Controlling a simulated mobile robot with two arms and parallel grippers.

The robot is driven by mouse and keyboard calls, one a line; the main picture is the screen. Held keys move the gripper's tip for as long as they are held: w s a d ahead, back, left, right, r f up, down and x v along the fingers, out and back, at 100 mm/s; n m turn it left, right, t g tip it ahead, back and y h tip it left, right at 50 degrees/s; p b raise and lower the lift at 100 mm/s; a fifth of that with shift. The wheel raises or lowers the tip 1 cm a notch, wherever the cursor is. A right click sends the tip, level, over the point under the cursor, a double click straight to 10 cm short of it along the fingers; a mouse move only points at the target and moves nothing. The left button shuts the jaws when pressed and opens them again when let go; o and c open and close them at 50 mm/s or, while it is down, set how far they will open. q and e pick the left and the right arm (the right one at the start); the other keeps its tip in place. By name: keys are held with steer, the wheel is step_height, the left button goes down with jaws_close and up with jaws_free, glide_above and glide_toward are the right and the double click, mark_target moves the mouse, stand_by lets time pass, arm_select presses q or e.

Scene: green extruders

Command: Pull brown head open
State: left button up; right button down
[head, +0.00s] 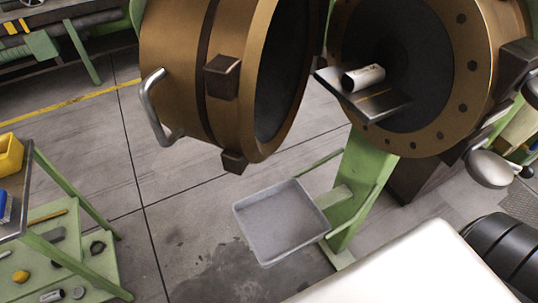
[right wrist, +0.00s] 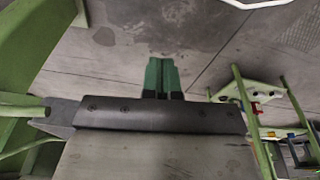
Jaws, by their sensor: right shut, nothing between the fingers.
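The brown head (head: 222,60) is a thick bronze-coloured ring with dark lugs, at the upper middle of the head view. It stands swung away from the brown flange (head: 482,60) of the extruder, with a wide gap between their dark openings. A curved silver handle (head: 152,108) is on the head's left side, and nothing touches it. My right gripper (right wrist: 162,64) shows in the right wrist view with its green fingers together and empty, over the grey floor. The brown head is not in that view. My left gripper is not in view.
A square grey tray (head: 280,222) hangs by the green post (head: 362,180). A green cart (head: 85,265) with tools stands at left. Floor between cart and tray is clear.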

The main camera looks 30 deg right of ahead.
steer(key=w+r+m+t+y, duration=0.1)
steer(key=w+r, duration=0.3)
steer(key=r, duration=0.7)
steer(key=w+r+t+y+b, duration=0.15)
steer(key=w+r, duration=0.25)
steer(key=r, duration=0.7)
steer(key=w+r+m+t+y, duration=0.15)
steer(key=w+r, duration=0.35)
steer(key=r, duration=0.5)
steer(key=w+d+r+m+y, duration=0.1)
steer(key=w+d+r+m, duration=0.25)
steer(key=r+m, duration=0.2)
steer(key=w+d+r+m+y, duration=0.1)
steer(key=w+d+r+m, duration=0.1)
steer(key=d+r+m, duration=0.35)
arm_select(q)
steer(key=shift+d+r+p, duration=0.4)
steer(key=shift+p, duration=0.8)
arm_select(e)
steer(key=w+a+f+n, duration=0.1)
steer(key=w+a+f, duration=0.4)
steer(key=w+a, duration=0.3)
steer(key=shift+a+f+t, duration=0.2)
steer(key=shift+a+t, duration=0.2)
steer(key=shift+n, duration=0.25)
